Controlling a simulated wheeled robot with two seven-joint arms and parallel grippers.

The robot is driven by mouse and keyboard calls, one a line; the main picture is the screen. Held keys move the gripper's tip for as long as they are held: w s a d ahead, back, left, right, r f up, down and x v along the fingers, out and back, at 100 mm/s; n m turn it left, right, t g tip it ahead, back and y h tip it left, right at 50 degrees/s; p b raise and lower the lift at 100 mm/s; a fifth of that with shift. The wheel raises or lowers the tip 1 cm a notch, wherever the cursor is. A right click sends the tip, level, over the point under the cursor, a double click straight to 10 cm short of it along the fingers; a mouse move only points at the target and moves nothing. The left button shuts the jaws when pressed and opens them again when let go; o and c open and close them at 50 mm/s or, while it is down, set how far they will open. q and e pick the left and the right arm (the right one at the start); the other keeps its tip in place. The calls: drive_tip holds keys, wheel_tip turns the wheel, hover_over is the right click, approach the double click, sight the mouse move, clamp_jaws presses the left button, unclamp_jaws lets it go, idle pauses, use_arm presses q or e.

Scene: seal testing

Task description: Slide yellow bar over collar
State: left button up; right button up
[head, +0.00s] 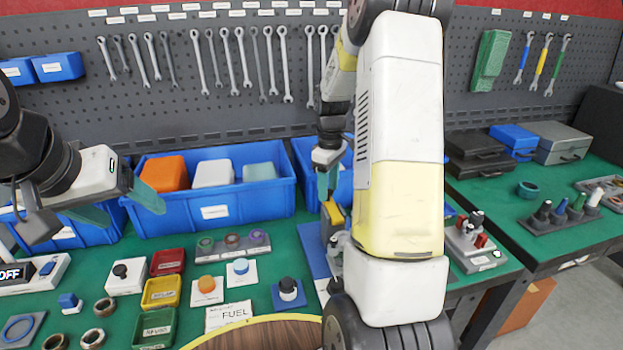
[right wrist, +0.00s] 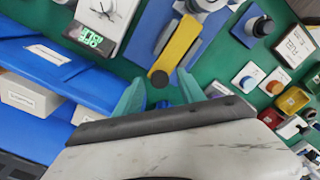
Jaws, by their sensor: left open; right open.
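The yellow bar (right wrist: 180,45) lies on a blue base plate (right wrist: 210,42) in the right wrist view, with a dark round end towards my right gripper. In the head view, only part of the yellow bar (head: 335,213) shows beside my right arm. My right gripper (right wrist: 160,88) is open, its teal fingers on either side of the bar's near end; I cannot tell whether they touch it. Grey and white fittings (right wrist: 205,4) stand at the bar's far end; I cannot make out the collar for certain. My left gripper (head: 120,203) is open and empty, before the blue bins.
Blue bins (head: 215,210) line the back of the green bench under a pegboard of wrenches. Small coloured trays (head: 160,292), buttons and rings crowd the left front. My right arm hides much of the middle. A second bench stands at the right.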

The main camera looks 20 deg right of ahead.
clamp_jaws()
idle(1.4)
